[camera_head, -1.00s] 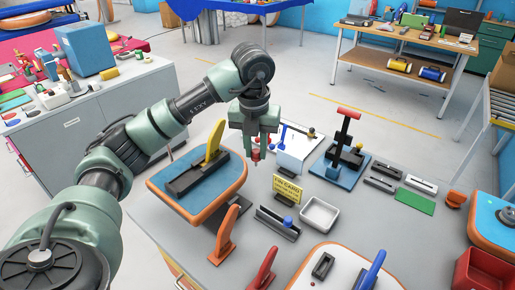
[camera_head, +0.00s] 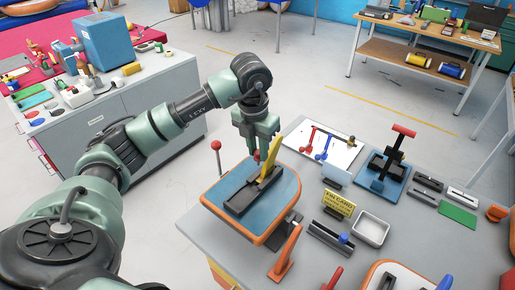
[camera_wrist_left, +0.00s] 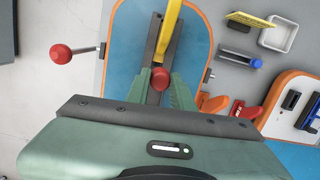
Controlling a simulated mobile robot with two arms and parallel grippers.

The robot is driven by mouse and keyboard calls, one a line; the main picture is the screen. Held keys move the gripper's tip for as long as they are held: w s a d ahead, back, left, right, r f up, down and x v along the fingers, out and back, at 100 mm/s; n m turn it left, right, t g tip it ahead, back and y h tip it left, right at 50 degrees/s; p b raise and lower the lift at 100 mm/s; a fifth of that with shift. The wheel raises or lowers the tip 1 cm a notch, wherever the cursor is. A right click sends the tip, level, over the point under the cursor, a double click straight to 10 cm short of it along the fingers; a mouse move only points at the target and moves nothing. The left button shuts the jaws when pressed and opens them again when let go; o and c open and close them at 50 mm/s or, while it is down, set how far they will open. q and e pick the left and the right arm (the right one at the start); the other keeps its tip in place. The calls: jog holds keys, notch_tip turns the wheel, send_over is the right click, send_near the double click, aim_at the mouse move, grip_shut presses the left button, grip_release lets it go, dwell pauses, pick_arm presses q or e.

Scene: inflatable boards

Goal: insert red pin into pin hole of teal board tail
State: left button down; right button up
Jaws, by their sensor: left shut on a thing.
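The teal board (camera_head: 276,212) has a blue top and an orange rim, and lies on the grey table. A black fin box (camera_head: 243,201) with a yellow fin (camera_head: 270,160) in it sits along the board. My left gripper (camera_head: 257,150) is over the far end of the board, shut on the red pin (camera_wrist_left: 160,78). The pin's red ball head shows between the fingertips in the left wrist view. The pin's shaft and the pin hole are hidden, so I cannot tell whether the pin is in the hole. My right gripper is not in view.
A red-knobbed rod (camera_head: 216,146) stands at the board's left side, close to my left gripper. An orange fin (camera_head: 285,254), a yellow sign (camera_head: 339,204) and a white tray (camera_head: 370,229) are to the right. A blue stand with a red handle (camera_head: 403,131) is farther back.

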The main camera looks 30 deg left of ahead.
aim_at(256, 159)
pick_arm(q)
jog(key=shift+a+f, duration=0.3)
jog(key=shift+f+b, duration=0.65)
jog(key=shift+b, duration=0.15)
jog(key=shift+d+f+b, duration=0.1)
jog(key=shift+f+b, duration=0.2)
jog(key=shift+f, duration=0.1)
notch_tip(256, 159, down, 3)
jog(key=shift+r+b, duration=0.1)
jog(key=shift+b, duration=1.05)
jog(key=shift+f, duration=0.2)
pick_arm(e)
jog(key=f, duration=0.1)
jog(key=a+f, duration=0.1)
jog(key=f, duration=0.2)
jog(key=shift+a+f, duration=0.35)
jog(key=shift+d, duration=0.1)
pick_arm(q)
jog(key=shift+b, duration=0.35)
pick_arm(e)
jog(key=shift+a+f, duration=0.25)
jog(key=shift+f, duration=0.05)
pick_arm(q)
jog(key=shift+f+b, duration=1.55)
jog(key=shift+f, duration=0.35)
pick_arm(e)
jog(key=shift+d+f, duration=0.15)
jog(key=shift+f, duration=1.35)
